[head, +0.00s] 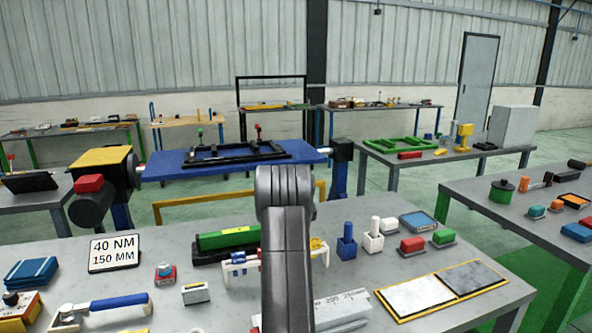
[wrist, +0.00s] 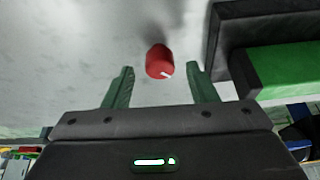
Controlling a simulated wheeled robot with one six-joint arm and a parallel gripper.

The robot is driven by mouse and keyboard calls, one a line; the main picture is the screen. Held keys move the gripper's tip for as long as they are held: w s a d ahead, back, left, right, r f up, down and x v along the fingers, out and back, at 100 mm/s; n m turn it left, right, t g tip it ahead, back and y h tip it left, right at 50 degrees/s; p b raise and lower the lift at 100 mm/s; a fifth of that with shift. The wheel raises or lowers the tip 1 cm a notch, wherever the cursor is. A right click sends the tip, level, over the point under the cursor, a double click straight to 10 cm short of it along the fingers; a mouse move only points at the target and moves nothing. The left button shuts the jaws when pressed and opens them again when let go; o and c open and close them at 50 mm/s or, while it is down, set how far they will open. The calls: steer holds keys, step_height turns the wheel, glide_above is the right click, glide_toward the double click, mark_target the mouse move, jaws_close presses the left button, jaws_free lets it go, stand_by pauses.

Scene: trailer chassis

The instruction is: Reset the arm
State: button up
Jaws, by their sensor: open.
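My gripper (wrist: 160,85) shows in the wrist view with its two green fingers spread apart. A small red piece (wrist: 158,62) with a white mark lies on the grey table surface between and just beyond the fingertips, apart from both. In the head view my dark grey arm rises in the lower middle and hides part of the table; the gripper itself is not visible there.
The near table holds a green and black block (head: 228,238), also in the wrist view (wrist: 285,70), a sign (head: 114,252), a blue-handled tool (head: 105,305), and several small coloured blocks. A blue bench (head: 220,163) with a black frame stands behind. A side table (head: 520,222) is at right.

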steer(key=shift+x, duration=0.9)
steer(key=shift+r, duration=0.1)
steer(key=b+v, duration=0.1)
steer(key=v, duration=1.2)
steer(key=p+x, duration=0.1)
steer(key=x, duration=1.2)
steer(key=shift+w+f, duration=0.1)
steer(key=shift+f, duration=0.1)
steer(key=shift+m+h, duration=0.4)
steer(key=shift+m, duration=0.5)
steer(key=m+h+b, duration=0.1)
steer(key=m, duration=0.3)
steer(key=shift+a+b, duration=0.15)
steer(key=shift+b, duration=0.2)
steer(key=m+h, duration=0.1)
steer(key=m, duration=0.2)
steer(key=m+g+h, duration=0.1)
steer(key=m, duration=0.2)
steer(key=shift+a+r+h, duration=0.15)
steer(key=shift+r+h, duration=0.05)
steer(key=shift+h, duration=0.1)
steer(key=v, duration=0.8)
steer(key=shift+r, duration=0.15)
